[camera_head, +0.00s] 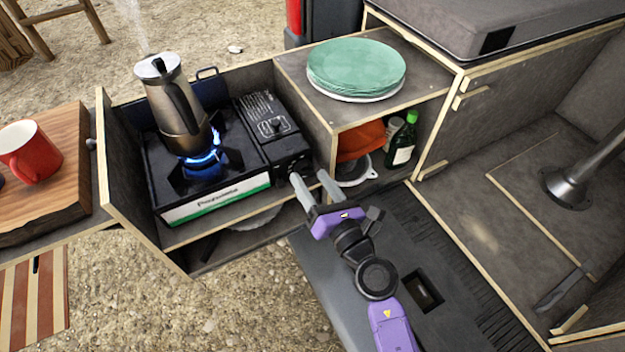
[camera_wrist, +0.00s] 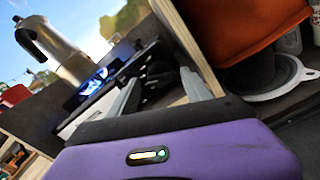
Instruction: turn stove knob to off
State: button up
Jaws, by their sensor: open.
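The camping stove (camera_head: 215,198) is black with a white and green front label, and sits in a wooden drawer box. Its burner shows a lit blue flame (camera_head: 205,158), also visible in the wrist view (camera_wrist: 97,76). A moka pot (camera_head: 176,105) stands on the burner with steam rising above it. The dark stove knob (camera_head: 298,166) is at the stove's right front; in the wrist view a dark round shape (camera_wrist: 158,71) is probably this knob. My gripper (camera_head: 309,177) is open, its two grey fingers pointing at the knob. In the wrist view the fingers (camera_wrist: 160,88) flank the knob; contact is unclear.
A wooden divider (camera_head: 328,160) stands just right of the knob. Beyond it, a shelf holds an orange item (camera_head: 360,140), a white-rimmed funnel (camera_wrist: 285,80) and a green bottle (camera_head: 402,143). Green plates (camera_head: 356,66) are stacked above. A red mug (camera_head: 30,152) stands far left.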

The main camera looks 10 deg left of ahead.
jog(key=shift+w, duration=0.1)
grip_shut()
jog(key=shift+m, duration=0.3)
jog(key=m+p, duration=0.2)
jog(key=shift+r+m, duration=0.15)
jog(key=shift+m, duration=0.15)
jog(key=m+p, duration=0.2)
jog(key=m, duration=0.1)
jog(key=shift+m+p, duration=0.3)
jog(key=m+p, duration=0.2)
jog(key=m, duration=0.2)
jog(key=shift+m+p, duration=0.6)
jog(key=shift+m, duration=0.5)
jog(key=shift+f, duration=0.2)
